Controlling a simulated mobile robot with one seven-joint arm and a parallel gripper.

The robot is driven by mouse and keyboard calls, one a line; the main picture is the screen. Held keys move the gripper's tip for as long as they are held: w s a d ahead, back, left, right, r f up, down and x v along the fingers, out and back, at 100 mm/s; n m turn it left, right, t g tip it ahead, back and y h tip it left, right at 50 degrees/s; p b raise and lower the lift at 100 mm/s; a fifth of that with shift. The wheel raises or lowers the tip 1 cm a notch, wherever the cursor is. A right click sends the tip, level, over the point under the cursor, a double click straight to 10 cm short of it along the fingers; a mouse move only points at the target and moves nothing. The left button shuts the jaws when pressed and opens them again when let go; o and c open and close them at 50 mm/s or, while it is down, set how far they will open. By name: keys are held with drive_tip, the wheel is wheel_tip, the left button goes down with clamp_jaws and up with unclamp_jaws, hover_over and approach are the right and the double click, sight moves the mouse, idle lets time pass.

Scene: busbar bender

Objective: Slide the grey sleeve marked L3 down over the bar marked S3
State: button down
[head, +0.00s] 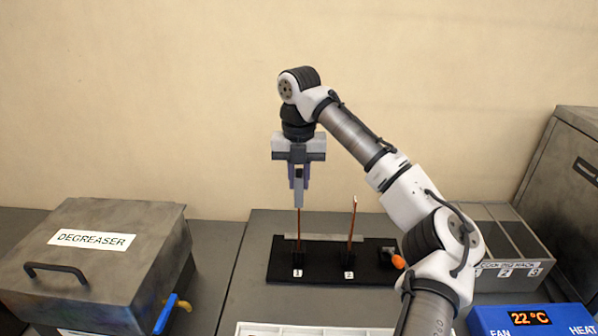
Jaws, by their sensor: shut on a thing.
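My gripper (298,178) points straight down in the head view, shut on a slim grey sleeve (299,197) that hangs upright between its fingers. Directly below, in line with the sleeve, a thin copper-coloured upright bar (299,224) rises from the black base. The bar's top meets the sleeve's lower end in the picture. I cannot tell whether the sleeve is around it or in front of it. A second copper bar (352,222) stands to the right, bare and leaning slightly.
The black base (322,262) has an orange-ended part (398,262) at its right. A degreaser box (95,255) stands left, a divided rack (505,245) and blue heater (530,320) right. A white tray (310,329) lies in front. The air above the base's left is clear.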

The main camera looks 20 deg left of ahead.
sight(299, 189)
drive_tip(key=shift+f+b, duration=0.35)
drive_tip(key=shift+f, duration=1.2)
drive_tip(key=c, duration=0.8)
unclamp_jaws()
drive_tip(key=shift+o, duration=0.2)
drive_tip(key=shift+r, duration=0.1)
drive_tip(key=shift+r+p, duration=1)
drive_tip(key=shift+r, duration=2.9)
